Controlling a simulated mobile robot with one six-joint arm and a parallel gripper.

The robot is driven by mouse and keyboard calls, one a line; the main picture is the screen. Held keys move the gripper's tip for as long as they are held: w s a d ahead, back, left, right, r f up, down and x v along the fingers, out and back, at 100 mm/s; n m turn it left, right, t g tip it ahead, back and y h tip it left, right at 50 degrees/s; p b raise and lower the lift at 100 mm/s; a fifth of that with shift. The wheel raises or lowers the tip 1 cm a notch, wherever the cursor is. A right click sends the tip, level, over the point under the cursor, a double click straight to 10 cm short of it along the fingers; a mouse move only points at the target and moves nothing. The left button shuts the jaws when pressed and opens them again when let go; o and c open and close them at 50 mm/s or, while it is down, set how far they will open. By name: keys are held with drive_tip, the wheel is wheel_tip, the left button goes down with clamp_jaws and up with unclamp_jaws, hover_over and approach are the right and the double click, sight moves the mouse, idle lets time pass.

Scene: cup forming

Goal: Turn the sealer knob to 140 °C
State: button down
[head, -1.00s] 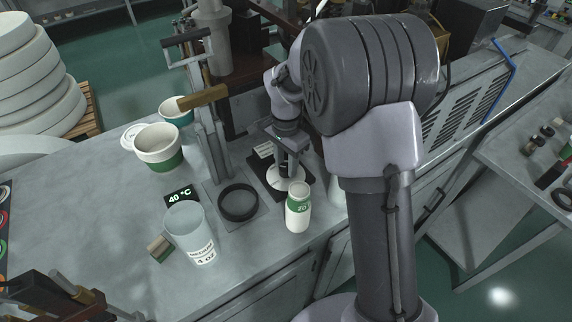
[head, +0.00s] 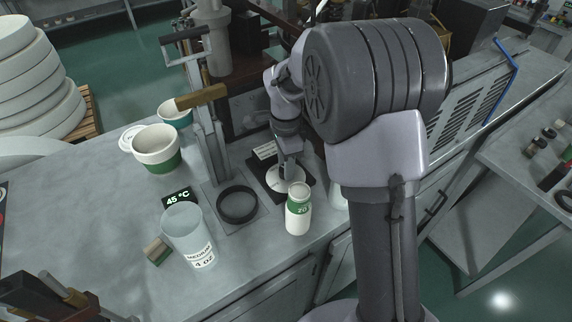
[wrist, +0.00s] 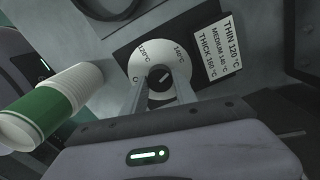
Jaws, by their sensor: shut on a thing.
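The sealer knob (wrist: 160,79) is small and dark, at the centre of a white dial (wrist: 141,66) marked 120 °C and 140 °C in the wrist view. My gripper (wrist: 161,88) reaches down from above and is shut on the knob, a finger on each side. In the head view the dial (head: 278,181) shows under my gripper (head: 287,170), which hides the knob. A black display (head: 178,198) reads 45 °C. A card (wrist: 221,48) beside the dial lists thin 120 °C, medium 140 °C and thick 160 °C.
A clear cup (head: 188,236) labelled medium 4 oz stands left of a black ring (head: 237,204). A white and green container (head: 298,212) stands close in front of the dial. A green and white tub (head: 156,150) stands further back. The counter's left side is mostly clear.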

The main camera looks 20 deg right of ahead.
drive_tip(key=c, duration=1)
unclamp_jaws()
drive_tip(key=shift+o, duration=0.2)
wheel_tip(320, 180, up, 18)
drive_tip(key=p, duration=0.5)
drive_tip(key=shift+f+p, duration=0.25)
drive_tip(key=shift+p, duration=0.15)
drive_tip(key=s+a+f+n+t+b, duration=0.1)
drive_tip(key=s+n+t+b, duration=0.1)
drive_tip(key=s, duration=0.6)
drive_tip(key=s+a+f+n+t+y+b, duration=0.1)
drive_tip(key=s+f+n+t+b, duration=0.1)
drive_tip(key=s+n+b, duration=0.2)
drive_tip(key=s+a+f+n+t+y+b, duration=0.1)
drive_tip(key=s+n, duration=0.5)
drive_tip(key=s, duration=0.7)
drive_tip(key=shift+a+f+n+t+b, duration=0.15)
drive_tip(key=shift+a+n+t+b, duration=0.3)
drive_tip(key=shift+b, duration=0.5)
